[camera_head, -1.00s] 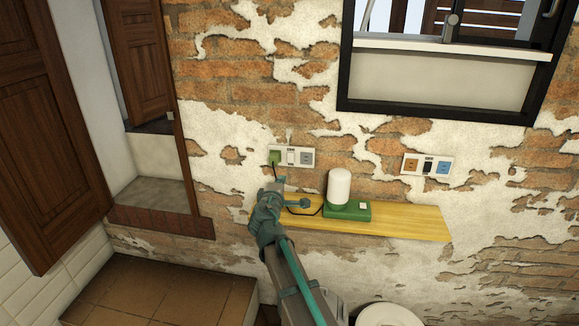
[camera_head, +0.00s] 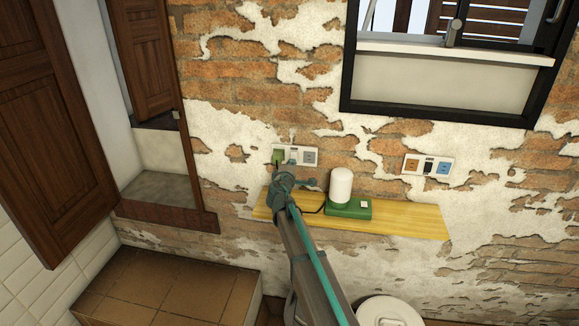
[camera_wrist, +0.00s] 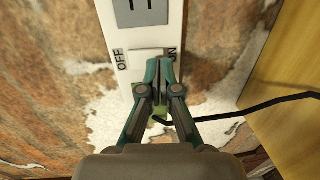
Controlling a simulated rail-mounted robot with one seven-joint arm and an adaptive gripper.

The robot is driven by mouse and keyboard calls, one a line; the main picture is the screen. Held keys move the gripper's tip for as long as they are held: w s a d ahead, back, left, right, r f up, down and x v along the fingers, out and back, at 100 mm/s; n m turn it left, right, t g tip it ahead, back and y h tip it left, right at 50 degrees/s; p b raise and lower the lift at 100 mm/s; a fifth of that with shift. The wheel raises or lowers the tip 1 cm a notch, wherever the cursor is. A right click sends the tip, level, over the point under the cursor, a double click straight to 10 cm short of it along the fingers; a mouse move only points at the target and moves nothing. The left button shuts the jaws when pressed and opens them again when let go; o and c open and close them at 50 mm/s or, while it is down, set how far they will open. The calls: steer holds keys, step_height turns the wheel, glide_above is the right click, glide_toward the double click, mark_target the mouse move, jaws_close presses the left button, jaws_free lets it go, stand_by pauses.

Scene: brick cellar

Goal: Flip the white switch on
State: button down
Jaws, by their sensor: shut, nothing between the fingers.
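The white switch (camera_wrist: 146,55) sits in a white wall panel (camera_head: 310,157), between the printed words OFF on the left and ON on the right in the wrist view. My gripper (camera_wrist: 160,64) is shut and empty, with its fingertips together at the ON side of the switch. The fingertips cover part of the switch there; I cannot tell whether they touch it. In the head view my gripper (camera_head: 289,166) is in front of the panel and hides part of it. Whether the switch is tilted on or off cannot be told.
A green plug (camera_head: 278,156) sits in the panel's left end, with a black cable. A wooden shelf (camera_head: 408,219) below carries a white lamp (camera_head: 340,184) on a green base (camera_head: 348,208). A second panel (camera_head: 411,164) is further right. A window (camera_head: 446,75) is above.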

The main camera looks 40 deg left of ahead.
steer(key=shift+w+a, duration=0.15)
steer(key=shift+w, duration=0.25)
steer(key=shift+f, duration=0.15)
steer(key=b, duration=0.5)
steer(key=shift+w+a+f, duration=0.15)
steer(key=shift+w+f, duration=0.05)
steer(key=shift+f, duration=0.15)
steer(key=shift+r+p, duration=0.4)
steer(key=shift+p, duration=0.1)
steer(key=shift+s+f, duration=0.1)
steer(key=s+d+f+b, duration=0.1)
steer(key=s+d+b, duration=0.4)
steer(key=s, duration=0.7)
steer(key=shift+d+f, duration=0.35)
steer(key=shift+d, duration=0.65)
